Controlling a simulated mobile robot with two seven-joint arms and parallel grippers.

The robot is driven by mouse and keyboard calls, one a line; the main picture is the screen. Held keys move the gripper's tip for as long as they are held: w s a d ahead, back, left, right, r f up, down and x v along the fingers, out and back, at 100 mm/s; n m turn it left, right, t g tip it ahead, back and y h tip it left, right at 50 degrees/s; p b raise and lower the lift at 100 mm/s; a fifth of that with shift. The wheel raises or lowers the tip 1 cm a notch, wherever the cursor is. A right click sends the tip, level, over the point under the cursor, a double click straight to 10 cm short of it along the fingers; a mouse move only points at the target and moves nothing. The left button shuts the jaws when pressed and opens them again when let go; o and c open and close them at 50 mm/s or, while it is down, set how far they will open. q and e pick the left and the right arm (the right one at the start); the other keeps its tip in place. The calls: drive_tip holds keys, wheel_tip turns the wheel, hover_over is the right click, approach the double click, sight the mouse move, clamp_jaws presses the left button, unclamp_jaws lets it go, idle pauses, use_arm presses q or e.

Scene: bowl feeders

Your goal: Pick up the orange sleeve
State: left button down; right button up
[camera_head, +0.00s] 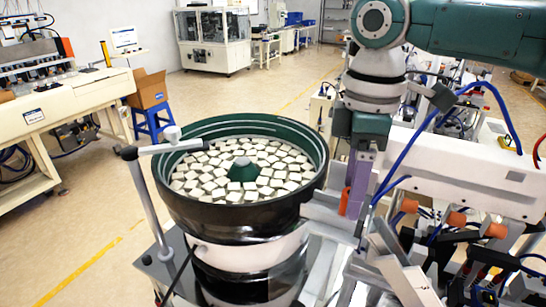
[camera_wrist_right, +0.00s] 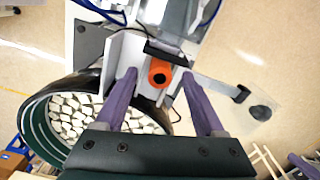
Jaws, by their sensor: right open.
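The orange sleeve (camera_head: 344,201) is partly visible in the head view, beside the feeder and next to the purple fingers of my right gripper (camera_head: 353,212). In the right wrist view the orange sleeve (camera_wrist_right: 159,78) appears end-on with a dark hole, near a pale upright plate. There, my right gripper (camera_wrist_right: 160,74) is open, with one purple finger on each side of the sleeve. Gaps show between the fingers and the sleeve, so it is not gripped. The sleeve's lower part is hidden. My left gripper is in neither view.
A green-lined bowl feeder (camera_head: 180,215) full of pale square parts stands close to the left of my right gripper. White machine housing (camera_head: 465,165) with hoses and more orange pieces (camera_head: 457,218) crowds the right. Open floor (camera_head: 95,220) lies left of the feeder.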

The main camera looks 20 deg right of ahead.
clamp_jaws()
idle(0.4)
drive_tip(key=shift+r, duration=0.1)
